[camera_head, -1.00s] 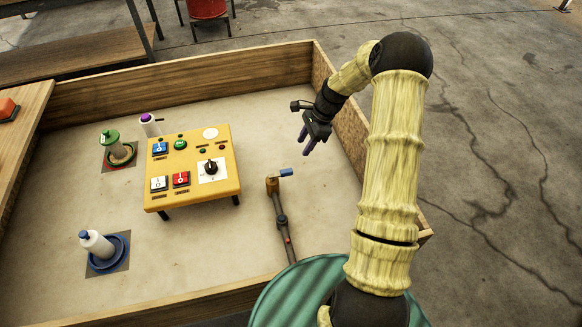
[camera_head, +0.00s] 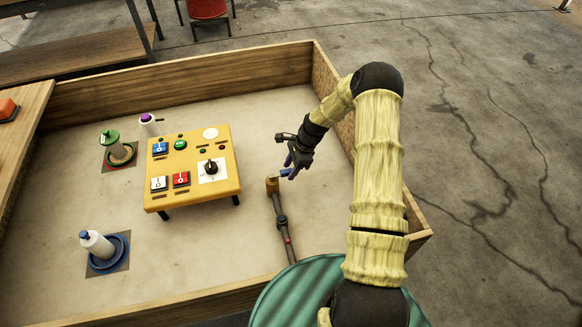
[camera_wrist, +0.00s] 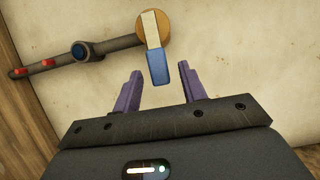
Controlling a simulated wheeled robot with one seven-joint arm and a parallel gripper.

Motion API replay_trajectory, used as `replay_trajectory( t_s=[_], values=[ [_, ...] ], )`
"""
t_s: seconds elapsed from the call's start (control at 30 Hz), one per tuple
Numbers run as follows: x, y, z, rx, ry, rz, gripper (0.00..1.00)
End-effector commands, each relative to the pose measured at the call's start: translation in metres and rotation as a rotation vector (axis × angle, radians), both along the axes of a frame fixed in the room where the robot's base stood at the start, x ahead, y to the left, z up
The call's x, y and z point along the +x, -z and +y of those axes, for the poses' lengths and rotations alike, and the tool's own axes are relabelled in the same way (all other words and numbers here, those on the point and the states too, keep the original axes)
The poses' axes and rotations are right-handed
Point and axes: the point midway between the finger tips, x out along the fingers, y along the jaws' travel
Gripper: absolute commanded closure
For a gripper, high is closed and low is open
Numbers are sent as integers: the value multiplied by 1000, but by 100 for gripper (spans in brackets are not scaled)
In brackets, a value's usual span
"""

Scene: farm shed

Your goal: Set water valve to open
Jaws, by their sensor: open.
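The water valve (camera_head: 272,184) is a brown fitting on top of a dark pipe (camera_head: 281,220). Its lever handle (camera_head: 285,172) has a blue end and points right in the head view. In the wrist view the blue handle (camera_wrist: 158,66) runs down from the round brass-coloured valve body (camera_wrist: 153,27), with its tip toward the space between my fingers. My gripper (camera_head: 291,169) is open at the handle's end, and its purple fingers (camera_wrist: 160,85) stand apart on either side of the blue tip. I cannot tell whether either finger touches it.
A yellow control panel (camera_head: 190,200) with switches and a knob stands left of the valve. Bottles on round trays, one blue (camera_head: 96,243) and one green (camera_head: 110,140), are farther left. Wooden walls (camera_head: 180,80) edge the table. The pale surface around the valve is mostly clear.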

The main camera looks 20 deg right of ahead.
Motion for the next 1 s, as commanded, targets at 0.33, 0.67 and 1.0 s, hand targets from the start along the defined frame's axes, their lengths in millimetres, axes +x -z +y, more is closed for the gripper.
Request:
replay_trajectory(
  t_s=[0.33, 0.67, 1.0],
  values=[
    [0, 0, 0, 0, 0, 0, 100],
    [2, 0, -1, 0, -18, -1, 100],
    [12, 0, -7, -2, -148, -3, 100]
  ],
)
